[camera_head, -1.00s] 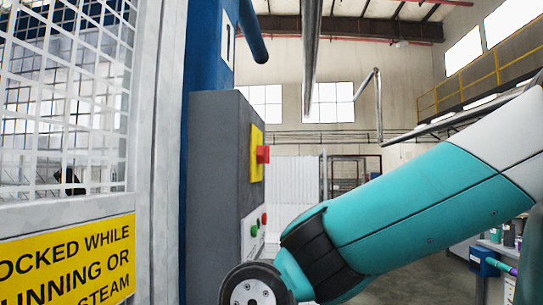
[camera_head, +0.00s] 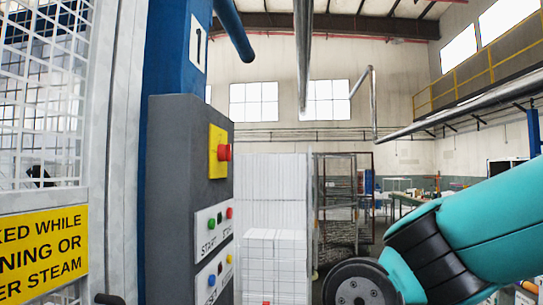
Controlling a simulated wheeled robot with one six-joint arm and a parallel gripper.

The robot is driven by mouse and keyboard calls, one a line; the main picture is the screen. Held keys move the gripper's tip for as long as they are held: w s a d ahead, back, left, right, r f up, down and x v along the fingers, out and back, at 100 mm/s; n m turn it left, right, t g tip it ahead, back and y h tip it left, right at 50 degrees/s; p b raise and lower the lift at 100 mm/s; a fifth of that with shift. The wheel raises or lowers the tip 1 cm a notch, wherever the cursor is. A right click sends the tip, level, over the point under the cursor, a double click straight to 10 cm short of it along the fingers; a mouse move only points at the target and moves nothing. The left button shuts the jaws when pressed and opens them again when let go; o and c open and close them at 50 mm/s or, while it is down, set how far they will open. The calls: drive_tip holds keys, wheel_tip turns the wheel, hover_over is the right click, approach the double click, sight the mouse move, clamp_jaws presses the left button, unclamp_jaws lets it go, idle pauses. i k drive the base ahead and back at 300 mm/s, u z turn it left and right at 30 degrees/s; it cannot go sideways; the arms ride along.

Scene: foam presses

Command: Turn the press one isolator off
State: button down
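The press one isolator looks to be the red knob (camera_head: 224,152) on a yellow plate (camera_head: 214,168), high on the side of a grey control box (camera_head: 172,200). I cannot tell which way the knob is turned. The box stands against a blue column (camera_head: 176,55) that bears a "1" label (camera_head: 198,45). My teal arm comes in from the right, well apart from the knob, and its dark round joint shows at the bottom. My gripper is outside the picture.
Below the isolator are a START/STOP button panel (camera_head: 213,228) and a second button panel (camera_head: 213,275). A white mesh guard (camera_head: 45,110) with a yellow warning sign (camera_head: 40,255) stands left. White foam blocks (camera_head: 275,255) are stacked beyond the box.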

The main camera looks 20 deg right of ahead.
sight(223, 151)
drive_tip(key=z, duration=0.1)
drive_tip(key=i, duration=0.5)
drive_tip(key=k, duration=0.5)
drive_tip(key=z, duration=0.65)
drive_tip(key=i, duration=0.4)
drive_tip(key=u, duration=0.05)
